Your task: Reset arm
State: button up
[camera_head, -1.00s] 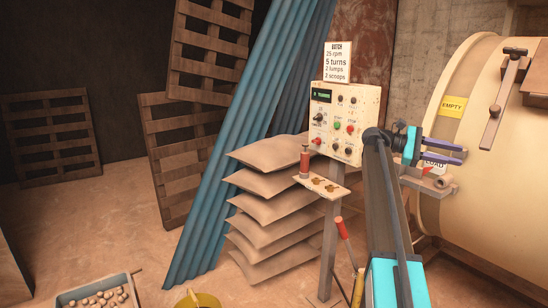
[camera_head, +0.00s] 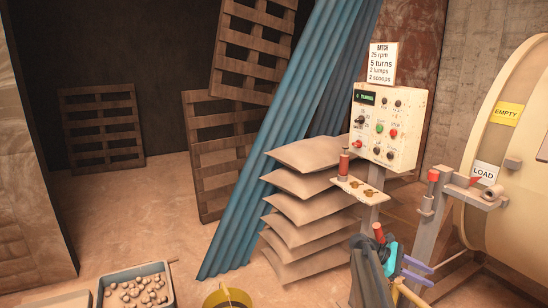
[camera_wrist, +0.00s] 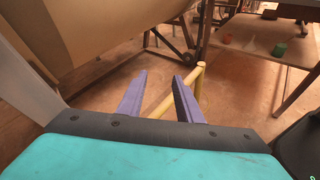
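My gripper (camera_head: 418,272) is low at the bottom right of the head view, below the control panel (camera_head: 391,128) and left of the drum (camera_head: 492,225). Its two purple fingers are apart. In the wrist view my gripper (camera_wrist: 160,100) shows the same spread fingers with nothing held between them. A yellow pole (camera_wrist: 160,108) shows behind the fingers, close to the right one; I cannot tell whether they touch.
Stacked sacks (camera_head: 300,228) stand left of the panel post. A crate of lumps (camera_head: 136,290) and a yellow bucket (camera_head: 228,297) are on the floor at the front. A bracket with a red-topped part (camera_head: 433,178) stands beside the drum.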

jog(key=s+a+f+y, duration=0.2)
jog(key=s+a+f, duration=0.45)
jog(key=f, duration=0.35)
jog(key=s+a+f+y, duration=0.1)
jog(key=s+a+f, duration=0.6)
jog(key=f, duration=0.4)
jog(key=s+a+f+y, duration=0.2)
jog(key=s+a+f, duration=0.3)
jog(key=s+f, duration=0.4)
jog(key=s+a+f+m+g+y, duration=0.1)
jog(key=s+a+f+m+y, duration=0.1)
jog(key=s+a+f, duration=0.45)
jog(key=s+a+f+m+y, duration=0.1)
jog(key=s+a+f+y, duration=0.2)
jog(key=s, duration=0.7)
jog(key=s+a+m+t+y, duration=0.1)
jog(key=a+m+y, duration=0.2)
jog(key=a+m, duration=0.4)
jog(key=shift+s+a+f, duration=0.15)
jog(key=shift+s+a, duration=0.2)
jog(key=shift+a, duration=0.6)
jog(key=shift+d, duration=0.1)
